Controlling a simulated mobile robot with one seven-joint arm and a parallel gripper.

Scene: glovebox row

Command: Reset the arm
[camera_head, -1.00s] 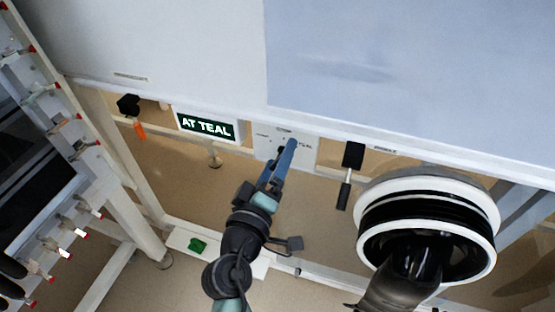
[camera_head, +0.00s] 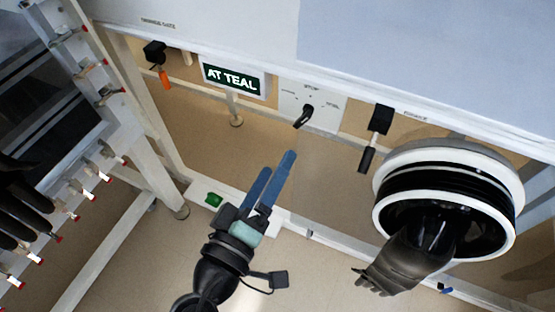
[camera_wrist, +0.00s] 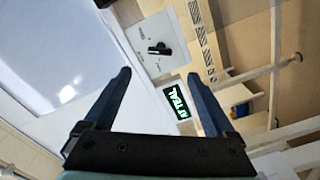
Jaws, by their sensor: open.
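My gripper (camera_head: 272,178) has two blue fingers, and they stand apart with nothing between them. In the head view it is at the lower middle, below and left of the white panel with a black knob (camera_head: 304,116). A clear gap separates the fingertips from the knob. In the wrist view my gripper (camera_wrist: 160,88) is open, with the knob (camera_wrist: 159,48) beyond the fingers near the top middle. The lit sign (camera_head: 232,77) reads "AT TEAL"; it also shows, turned over, in the wrist view (camera_wrist: 173,104).
A round black-and-white port with a dark glove (camera_head: 400,262) stands at the right. Handles hang under the cabinet edge, one black (camera_head: 374,140) and one orange-tipped (camera_head: 160,62). A rack with red-tipped pegs (camera_head: 100,100) stands at the left. A green button (camera_head: 213,199) sits on the low rail.

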